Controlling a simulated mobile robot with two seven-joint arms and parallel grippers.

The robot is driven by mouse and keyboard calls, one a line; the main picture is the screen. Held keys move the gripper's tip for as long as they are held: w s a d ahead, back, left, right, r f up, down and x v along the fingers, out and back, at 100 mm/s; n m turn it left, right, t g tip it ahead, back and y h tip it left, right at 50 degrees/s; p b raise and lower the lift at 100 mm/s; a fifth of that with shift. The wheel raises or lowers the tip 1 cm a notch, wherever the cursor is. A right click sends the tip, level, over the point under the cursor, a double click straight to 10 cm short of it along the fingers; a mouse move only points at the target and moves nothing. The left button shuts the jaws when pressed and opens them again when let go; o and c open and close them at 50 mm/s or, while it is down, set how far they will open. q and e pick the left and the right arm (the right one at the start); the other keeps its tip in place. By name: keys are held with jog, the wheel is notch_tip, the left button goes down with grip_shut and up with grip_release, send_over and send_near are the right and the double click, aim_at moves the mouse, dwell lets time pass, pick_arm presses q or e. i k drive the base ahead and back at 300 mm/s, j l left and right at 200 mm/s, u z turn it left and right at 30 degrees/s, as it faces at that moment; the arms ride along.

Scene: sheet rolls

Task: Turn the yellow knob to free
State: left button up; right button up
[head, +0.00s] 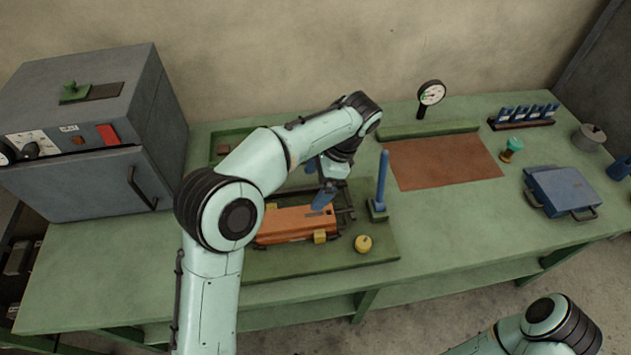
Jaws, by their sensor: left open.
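The yellow knob (363,243) sits at the front right of a green base plate (375,258) on the bench. Its setting is too small to read. My left gripper (322,200) points down over the orange block (290,226) on that plate, behind and left of the knob and apart from it. It is open; its fingers look blue, and I see nothing held between them. My left arm hides part of the plate and the block's left end. My right arm shows at the bottom right, with its gripper out of view.
A blue upright post (382,182) stands just behind the knob. A grey oven-like box (95,125) is at the left. A brown mat (445,161), a dial gauge (431,93) and a blue case (562,191) are to the right. The bench front right of the plate is clear.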

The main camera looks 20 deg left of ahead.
aim_at(363, 243)
jog(key=k, duration=1)
